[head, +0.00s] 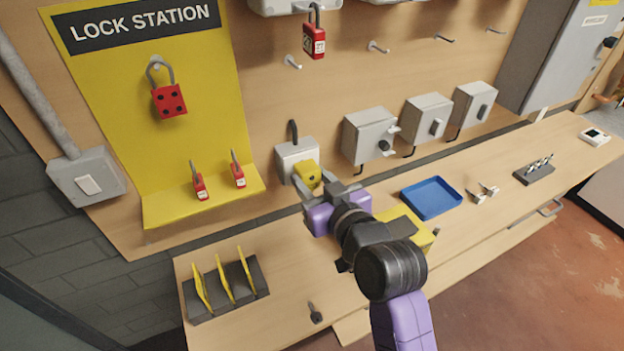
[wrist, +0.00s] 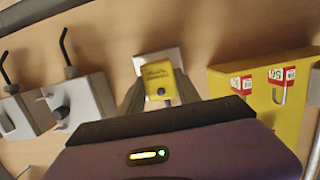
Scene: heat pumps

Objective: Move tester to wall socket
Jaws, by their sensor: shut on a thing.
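The yellow tester (head: 308,171) is held between the fingers of my gripper (head: 318,187). It is right in front of the grey wall socket box (head: 291,152) on the wooden panel. In the wrist view the tester (wrist: 157,80) sits between the dark fingers (wrist: 155,95), its dark-lettered face toward the camera. The light socket plate (wrist: 172,57) shows behind it and is partly covered by it. I cannot tell whether the tester touches the socket or is a little apart from it.
A yellow lock station (head: 115,105) with red padlocks stands left of the socket. Grey switch boxes (head: 369,134) line the panel to its right. Below, the bench (head: 290,318) holds a blue tray (head: 431,198), a yellow box (head: 408,228) partly behind my arm, and a tag rack (head: 240,284).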

